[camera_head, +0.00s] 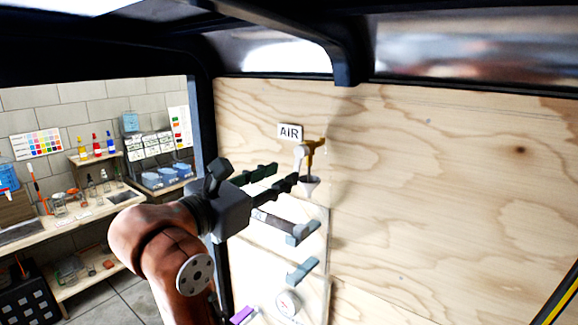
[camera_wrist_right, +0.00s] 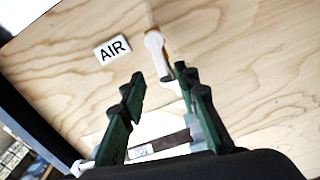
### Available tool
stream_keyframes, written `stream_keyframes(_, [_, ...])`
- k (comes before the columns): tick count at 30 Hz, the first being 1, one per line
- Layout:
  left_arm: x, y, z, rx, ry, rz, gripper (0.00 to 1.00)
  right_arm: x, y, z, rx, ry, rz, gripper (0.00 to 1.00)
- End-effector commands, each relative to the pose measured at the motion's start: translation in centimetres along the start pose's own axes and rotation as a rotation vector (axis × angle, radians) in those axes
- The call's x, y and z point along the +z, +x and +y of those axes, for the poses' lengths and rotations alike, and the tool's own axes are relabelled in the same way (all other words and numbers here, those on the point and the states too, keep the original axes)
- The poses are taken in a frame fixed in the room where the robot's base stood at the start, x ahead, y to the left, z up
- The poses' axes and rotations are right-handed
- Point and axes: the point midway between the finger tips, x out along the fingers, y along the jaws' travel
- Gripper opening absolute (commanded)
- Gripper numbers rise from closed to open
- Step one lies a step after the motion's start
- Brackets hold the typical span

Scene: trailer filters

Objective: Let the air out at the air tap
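The air tap (camera_head: 313,150) is on the plywood wall, a brass-coloured body with a white lever and a pale funnel-shaped part below. A white AIR sign (camera_head: 290,132) is at its upper left. The tap's white lever (camera_wrist_right: 154,42) also shows in the right wrist view, beyond the fingertips and right of the sign (camera_wrist_right: 112,50). My right gripper (camera_head: 284,174) is left of and slightly below the tap. In the wrist view its green fingers (camera_wrist_right: 160,78) are apart with nothing clearly held between them. Whether the right finger touches the tap cannot be told. My left gripper is not seen.
Below the tap is a pale panel (camera_head: 312,250) with teal brackets (camera_head: 302,270) and a round fitting (camera_head: 288,303). A dark frame post (camera_head: 204,110) stands left of the wall. Further left is a workbench (camera_head: 60,225) with bottles and glassware. The wall right of the tap is clear.

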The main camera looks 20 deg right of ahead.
Motion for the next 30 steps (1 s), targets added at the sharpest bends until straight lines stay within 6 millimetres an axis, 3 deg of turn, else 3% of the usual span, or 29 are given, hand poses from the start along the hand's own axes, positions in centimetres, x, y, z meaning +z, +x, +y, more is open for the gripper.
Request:
stream_keyframes(3, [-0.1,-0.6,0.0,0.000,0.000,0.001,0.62,0.1,1.9,0.0,-0.001,0.001,0.000,0.29])
stream_keyframes(9, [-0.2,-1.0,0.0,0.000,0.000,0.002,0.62,0.1,3.8,0.0,0.000,0.000,-0.003,0.29])
stream_keyframes(19, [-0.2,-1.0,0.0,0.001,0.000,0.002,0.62,0.1,4.1,0.0,-0.001,0.001,-0.003,0.29])
stream_keyframes(30, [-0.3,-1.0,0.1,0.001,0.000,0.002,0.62,0.1,4.1,0.0,-0.001,0.000,-0.004,0.04])
